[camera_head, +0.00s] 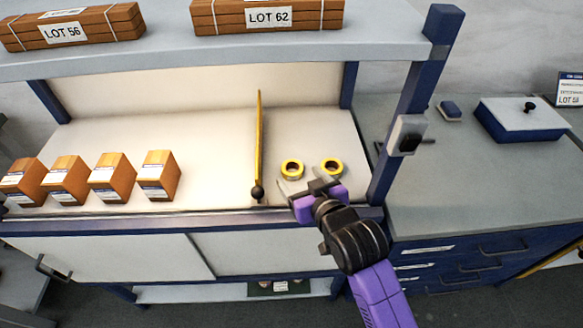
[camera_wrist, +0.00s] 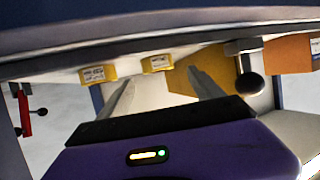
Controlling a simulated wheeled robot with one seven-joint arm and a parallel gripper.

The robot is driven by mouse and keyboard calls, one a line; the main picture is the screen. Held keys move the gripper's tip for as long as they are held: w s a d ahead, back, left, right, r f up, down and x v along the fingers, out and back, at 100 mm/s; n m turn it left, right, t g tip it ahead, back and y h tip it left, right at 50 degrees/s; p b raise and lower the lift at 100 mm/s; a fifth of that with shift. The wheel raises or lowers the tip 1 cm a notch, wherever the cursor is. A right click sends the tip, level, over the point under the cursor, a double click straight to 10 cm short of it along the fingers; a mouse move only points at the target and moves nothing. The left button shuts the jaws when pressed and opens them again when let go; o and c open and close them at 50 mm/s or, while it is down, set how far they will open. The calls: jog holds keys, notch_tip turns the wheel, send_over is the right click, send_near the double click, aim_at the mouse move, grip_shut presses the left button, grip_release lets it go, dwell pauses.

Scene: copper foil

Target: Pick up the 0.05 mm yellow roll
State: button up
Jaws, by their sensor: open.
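Two yellow rolls stand side by side in the right bay of the bench shelf: a left roll (camera_head: 292,168) and a right roll (camera_head: 331,166). Both have dark centres. In the wrist view, where the sides appear swapped, the left roll (camera_wrist: 156,64) and the right roll (camera_wrist: 97,74) show white labels. The print is too small to read, so I cannot tell which is 0.05 mm. My gripper (camera_head: 307,184) is open and empty, just in front of the rolls. In the wrist view, its fingers (camera_wrist: 162,82) point toward the left roll, which appears between them.
A thin yellow divider (camera_head: 259,140) with a black ball end (camera_head: 257,193) stands left of the rolls. Several orange-brown boxes (camera_head: 112,180) sit farther left. The upper shelf (camera_head: 165,44) overhangs the bay, and a blue post (camera_head: 401,130) stands close on the right.

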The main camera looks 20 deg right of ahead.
aim_at(290, 165)
jog(key=shift+d+p+x, duration=0.2)
jog(key=shift+p+x, duration=0.25)
jog(key=shift+x, duration=2)
jog(key=shift+f, duration=0.2)
jog(key=c, duration=1.5)
jog(key=shift+r, duration=0.1)
